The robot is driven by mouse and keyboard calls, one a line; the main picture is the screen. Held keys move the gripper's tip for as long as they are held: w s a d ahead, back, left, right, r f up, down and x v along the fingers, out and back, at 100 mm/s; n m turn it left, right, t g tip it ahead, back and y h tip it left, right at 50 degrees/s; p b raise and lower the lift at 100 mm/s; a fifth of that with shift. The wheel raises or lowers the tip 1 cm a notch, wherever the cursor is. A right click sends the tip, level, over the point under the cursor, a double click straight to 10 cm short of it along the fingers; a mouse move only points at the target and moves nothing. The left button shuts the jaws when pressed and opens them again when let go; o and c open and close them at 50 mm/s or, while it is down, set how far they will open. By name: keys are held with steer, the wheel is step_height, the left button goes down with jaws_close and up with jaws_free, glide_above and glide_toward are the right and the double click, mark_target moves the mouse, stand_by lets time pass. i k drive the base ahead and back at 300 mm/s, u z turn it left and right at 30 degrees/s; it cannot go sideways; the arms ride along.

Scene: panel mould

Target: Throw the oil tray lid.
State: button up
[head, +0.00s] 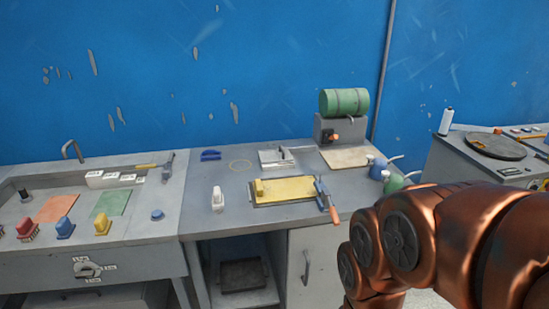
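No part is plainly marked as the oil tray lid, and I cannot tell which piece it is. A flat beige plate (347,157) lies on the worktop in front of a grey stand with a green drum (344,102) on top. A yellow panel (285,189) lies in a dark-edged frame at the middle of the worktop, with a small yellow block on its left end. A dark flat tray (243,276) sits on the open shelf below. My copper arm fills the lower right; my gripper is out of view.
A blue clamp with an orange handle (326,200) stands at the panel's right end. A white bottle (217,199) stands left of the panel. A sink bench with coloured brushes is at left; another bench (470,175) is at right.

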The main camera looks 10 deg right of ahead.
mark_target(280, 156)
steer(key=k, duration=0.6)
steer(key=u, duration=0.7)
steer(key=i, duration=1.7)
steer(key=z, duration=0.55)
